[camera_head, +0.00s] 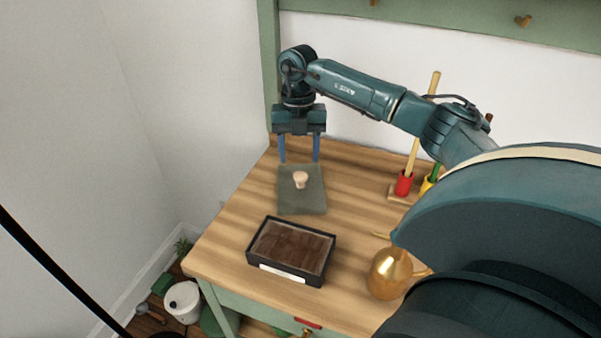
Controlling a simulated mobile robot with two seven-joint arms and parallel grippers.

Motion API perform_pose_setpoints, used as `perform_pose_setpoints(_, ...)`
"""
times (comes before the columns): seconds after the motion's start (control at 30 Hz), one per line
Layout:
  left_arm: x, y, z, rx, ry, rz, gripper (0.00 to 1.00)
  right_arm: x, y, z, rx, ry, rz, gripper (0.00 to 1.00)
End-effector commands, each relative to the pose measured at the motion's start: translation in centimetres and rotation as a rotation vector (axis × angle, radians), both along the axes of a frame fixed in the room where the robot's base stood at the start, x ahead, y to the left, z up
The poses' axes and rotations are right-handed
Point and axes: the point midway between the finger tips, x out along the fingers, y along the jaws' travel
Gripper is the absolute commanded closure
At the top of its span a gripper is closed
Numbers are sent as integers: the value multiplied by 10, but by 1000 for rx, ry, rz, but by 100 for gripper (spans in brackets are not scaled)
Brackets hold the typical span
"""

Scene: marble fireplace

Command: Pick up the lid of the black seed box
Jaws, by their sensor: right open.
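The lid (290,203) is a flat grey-green rectangle with a pale round knob (300,180) on top. It lies on the wooden table (228,240), behind the black seed box. The seed box (319,277) is open, shows brown soil inside and has a white label on its front. My right gripper (299,160) points down with its two blue fingers apart and nothing between them. Its fingertips show at the far edge of the lid, behind the knob; their height above the table is hard to tell. My left gripper is not in view.
A brass watering can (389,274) stands right of the seed box, partly behind my arm. Red (404,183) and yellow (427,185) handled tools stand at the back right. A white pot (183,302) is below the table at left. The table's left side is clear.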

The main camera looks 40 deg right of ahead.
Motion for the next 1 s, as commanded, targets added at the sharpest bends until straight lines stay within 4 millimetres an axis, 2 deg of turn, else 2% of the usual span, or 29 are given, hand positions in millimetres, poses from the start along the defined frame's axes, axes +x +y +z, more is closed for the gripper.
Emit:
perform_pose_setpoints(0.23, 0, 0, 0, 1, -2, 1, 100, -2, 0, -20, 0, 1, 1, 45)
perform_pose_setpoints(0.4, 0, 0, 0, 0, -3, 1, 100, -5, -1, -46, 0, 3, 1, 45)
perform_pose_setpoints(0.53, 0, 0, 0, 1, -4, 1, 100, -6, 1, -59, 0, 1, 1, 45)
perform_pose_setpoints(0.8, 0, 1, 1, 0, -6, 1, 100, -6, 1, -62, 0, -1, 1, 45)
perform_pose_setpoints(1.0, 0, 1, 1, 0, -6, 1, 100, -6, 1, -62, 0, -1, 1, 61)
